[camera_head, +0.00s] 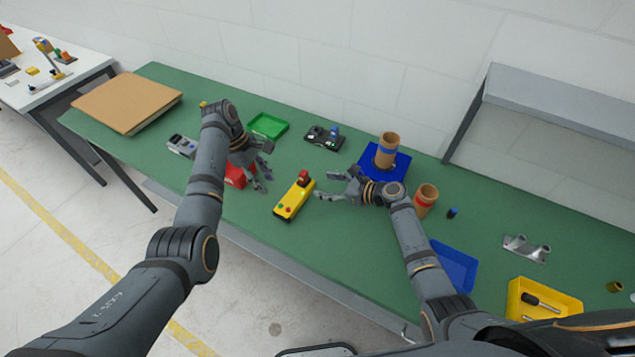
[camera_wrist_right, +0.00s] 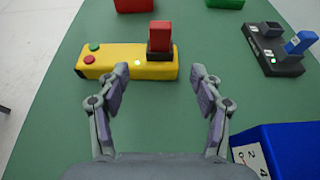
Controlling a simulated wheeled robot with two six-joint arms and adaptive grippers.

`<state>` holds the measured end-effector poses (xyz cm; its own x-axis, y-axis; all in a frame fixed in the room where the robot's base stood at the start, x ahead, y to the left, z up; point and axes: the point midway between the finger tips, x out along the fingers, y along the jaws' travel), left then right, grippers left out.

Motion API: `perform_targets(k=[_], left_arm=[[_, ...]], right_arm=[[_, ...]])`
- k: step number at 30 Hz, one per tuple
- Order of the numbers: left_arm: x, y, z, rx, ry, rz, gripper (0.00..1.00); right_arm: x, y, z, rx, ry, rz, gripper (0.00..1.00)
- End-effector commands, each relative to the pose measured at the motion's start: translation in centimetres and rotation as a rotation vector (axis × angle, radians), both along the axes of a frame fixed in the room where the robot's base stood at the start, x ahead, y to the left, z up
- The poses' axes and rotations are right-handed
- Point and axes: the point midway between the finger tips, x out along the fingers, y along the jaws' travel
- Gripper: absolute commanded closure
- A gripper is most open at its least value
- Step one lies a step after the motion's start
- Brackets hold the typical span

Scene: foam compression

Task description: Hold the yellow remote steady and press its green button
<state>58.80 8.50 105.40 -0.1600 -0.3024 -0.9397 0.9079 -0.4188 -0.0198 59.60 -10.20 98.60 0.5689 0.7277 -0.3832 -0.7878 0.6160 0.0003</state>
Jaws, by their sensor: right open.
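The yellow remote (camera_head: 294,202) lies on the green table between my two grippers. In the right wrist view the remote (camera_wrist_right: 120,65) lies across the view beyond the fingers, with its green button (camera_wrist_right: 94,46) and a red button (camera_wrist_right: 88,59) at the left end. A red block-like part (camera_wrist_right: 160,38) stands at its right end, near a small lit green spot. My right gripper (camera_head: 323,186) is open and empty, to the right of the remote and apart from it. My left gripper (camera_head: 264,170) looks open, above and left of the remote, and touches nothing clearly.
A red container (camera_head: 235,176) sits partly behind my left gripper. A green tray (camera_head: 268,125), a black device (camera_head: 323,138) and a blue base (camera_head: 401,162) with a cardboard tube (camera_head: 388,145) lie behind. A blue tray (camera_head: 453,265) and yellow tray (camera_head: 545,300) are at right.

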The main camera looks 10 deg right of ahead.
Motion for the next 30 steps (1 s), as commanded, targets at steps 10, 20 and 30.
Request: perform_targets(k=[10, 20, 30], left_arm=[[0.0, 0.0, 0.0, 0.000, 0.000, 0.000, 0.62], [0.0, 0.0, 0.0, 0.000, 0.000, 0.000, 0.62], [0.0, 0.0, 0.0, 0.000, 0.000, 0.000, 0.62]], right_arm=[[3.8, 4.8, -2.4, 0.002, 0.000, 0.001, 0.34], [4.5, 5.8, -2.9, 0.001, -0.001, 0.000, 0.34], [4.5, 5.7, -2.9, 0.001, -0.001, 0.000, 0.61]])
